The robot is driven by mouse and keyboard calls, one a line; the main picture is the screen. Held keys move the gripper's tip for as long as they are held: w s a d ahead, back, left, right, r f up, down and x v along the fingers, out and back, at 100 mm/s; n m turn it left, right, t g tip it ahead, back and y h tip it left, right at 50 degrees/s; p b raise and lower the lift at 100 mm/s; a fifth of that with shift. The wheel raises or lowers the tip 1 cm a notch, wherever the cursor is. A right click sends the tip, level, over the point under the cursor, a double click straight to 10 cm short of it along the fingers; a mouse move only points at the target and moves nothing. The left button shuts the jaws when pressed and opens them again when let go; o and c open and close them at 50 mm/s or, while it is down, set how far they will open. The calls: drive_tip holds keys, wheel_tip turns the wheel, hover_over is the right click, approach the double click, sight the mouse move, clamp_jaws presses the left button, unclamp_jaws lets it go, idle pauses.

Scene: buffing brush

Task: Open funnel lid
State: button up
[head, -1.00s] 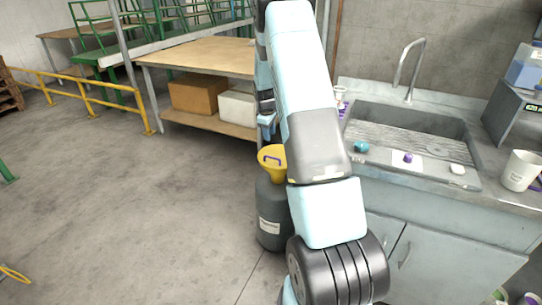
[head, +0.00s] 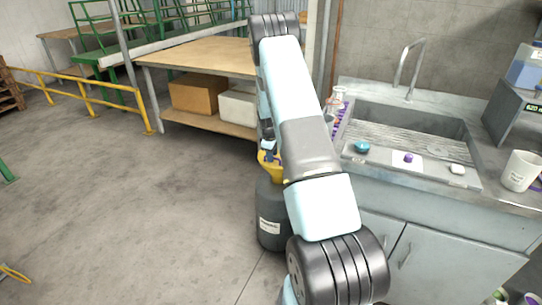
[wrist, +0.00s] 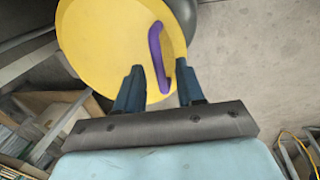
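The yellow funnel lid (wrist: 100,40) fills the upper left of the wrist view, with a purple handle (wrist: 156,48) on it. My gripper (wrist: 161,70) is open, its two dark blue fingers apart. The handle's near end shows between the fingers with gaps on both sides; I cannot tell whether the fingers reach down to its height. In the head view the yellow funnel (head: 266,170) sits on top of a dark grey drum (head: 270,215). My arm and gripper hide most of the funnel there. The lid looks closed.
A sink counter (head: 480,188) stands to the right of the drum, with a white mug (head: 521,171) on it. A wooden workbench (head: 190,52) with boxes below is behind. A yellow railing (head: 85,90) stands at the left. The floor left of the drum is clear.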

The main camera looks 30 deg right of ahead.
drive_tip(key=shift+f, duration=0.15)
clamp_jaws()
idle(0.4)
idle(1.0)
